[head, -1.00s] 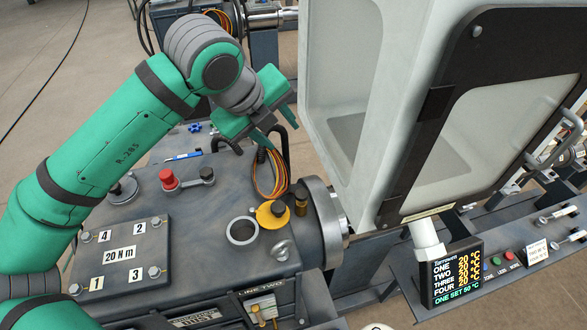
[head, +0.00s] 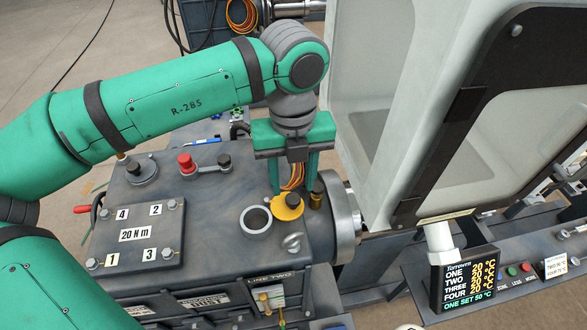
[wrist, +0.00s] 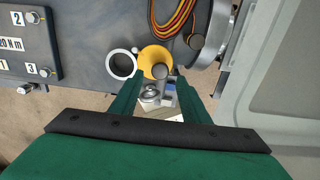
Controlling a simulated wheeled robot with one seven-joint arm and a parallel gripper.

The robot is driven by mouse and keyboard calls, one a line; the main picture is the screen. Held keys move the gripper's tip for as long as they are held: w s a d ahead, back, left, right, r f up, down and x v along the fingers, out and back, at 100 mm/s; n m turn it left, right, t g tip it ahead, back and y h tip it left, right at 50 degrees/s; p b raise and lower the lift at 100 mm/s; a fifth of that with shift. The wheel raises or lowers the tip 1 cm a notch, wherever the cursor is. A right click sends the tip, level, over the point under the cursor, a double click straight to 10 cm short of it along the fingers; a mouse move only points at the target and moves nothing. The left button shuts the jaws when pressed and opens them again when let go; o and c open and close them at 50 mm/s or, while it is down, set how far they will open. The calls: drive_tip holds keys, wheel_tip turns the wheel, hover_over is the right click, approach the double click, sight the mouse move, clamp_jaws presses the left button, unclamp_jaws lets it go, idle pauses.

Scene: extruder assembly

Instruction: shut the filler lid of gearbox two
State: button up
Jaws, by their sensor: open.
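The filler lid (head: 287,209) is a yellow disc with a dark knob on the grey gearbox (head: 215,240); a plate on its front reads LINE TWO. The lid is swung aside, and the filler neck (head: 256,219), a pale ring, stands uncovered to its left. In the wrist view the lid (wrist: 152,58) sits right of the neck (wrist: 121,65), with the knob at its near edge. My gripper (head: 293,188) points down above the lid, open and empty. In the wrist view my gripper (wrist: 158,88) has its fingers on either side of the knob; height above it is unclear.
A brass plug (head: 316,197) stands close right of the lid, with orange cable (head: 292,178) behind. A large pale hopper (head: 385,130) rises to the right. A bolted cover plate (head: 138,235) and a red knob (head: 186,162) lie left. A temperature display (head: 468,280) stands front right.

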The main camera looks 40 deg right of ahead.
sight(293, 198)
drive_tip(key=shift+f, duration=2.05)
drive_tip(key=c, duration=0.7)
